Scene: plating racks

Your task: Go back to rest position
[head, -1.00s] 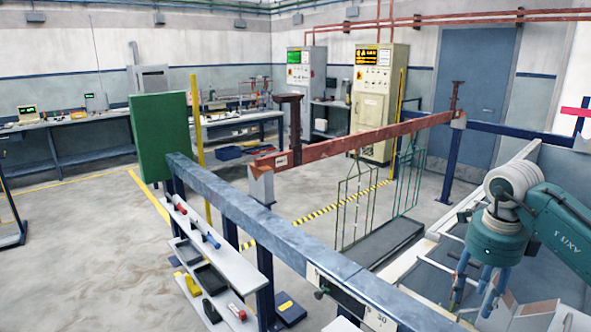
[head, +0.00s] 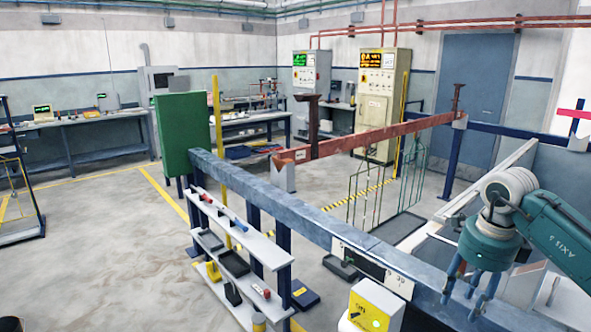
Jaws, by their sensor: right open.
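My right gripper (head: 468,295) is at the lower right, on the end of my teal arm that comes in from the right edge. Its blue-grey fingers point down and stand apart, with nothing seen between them. In the picture they overlap the near end of the blue-grey beam (head: 290,212); I cannot tell whether they touch it. My left gripper is not in view. A red beam (head: 375,138) runs across the middle. Thin green wire racks (head: 365,195) hang below it.
A white shelf unit (head: 245,240) with tools stands under the blue-grey beam. A yellow box (head: 375,305) is at the bottom, close to the gripper. A green panel (head: 182,135) stands at the beam's far end. The floor (head: 100,245) at left is mostly clear.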

